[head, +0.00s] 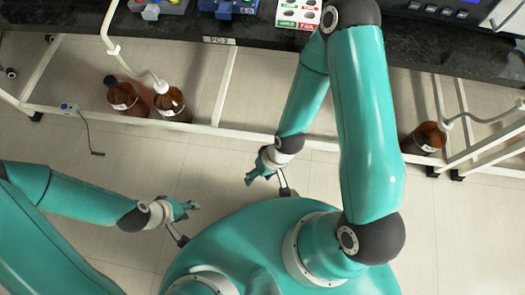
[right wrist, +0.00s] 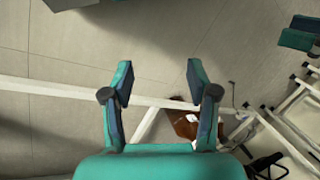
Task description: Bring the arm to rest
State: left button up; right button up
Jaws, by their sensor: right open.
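My left gripper (head: 188,209) is at the end of the teal arm that comes in from the left, low over the floor in front of my base. Its fingers are small and seen at an angle, so its opening is unclear. My right gripper (head: 256,172) hangs at the end of the bent right arm, up and to the right of the left one. In the right wrist view, the right gripper (right wrist: 161,76) is open, with two separated fingers and nothing between them. No object is held in it.
A dark bench top (head: 440,80) runs along the top with colored racks and devices. White frame bars (head: 210,131) stand below it. Brown bottles (head: 170,103) stand at left and another bottle (head: 425,138) at right. The tiled floor between the grippers and frame is clear.

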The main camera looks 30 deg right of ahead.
jog(key=shift+d+f+m, duration=0.4)
jog(key=shift+d+m, duration=0.15)
jog(key=shift+m, duration=0.25)
jog(key=shift+r, duration=0.1)
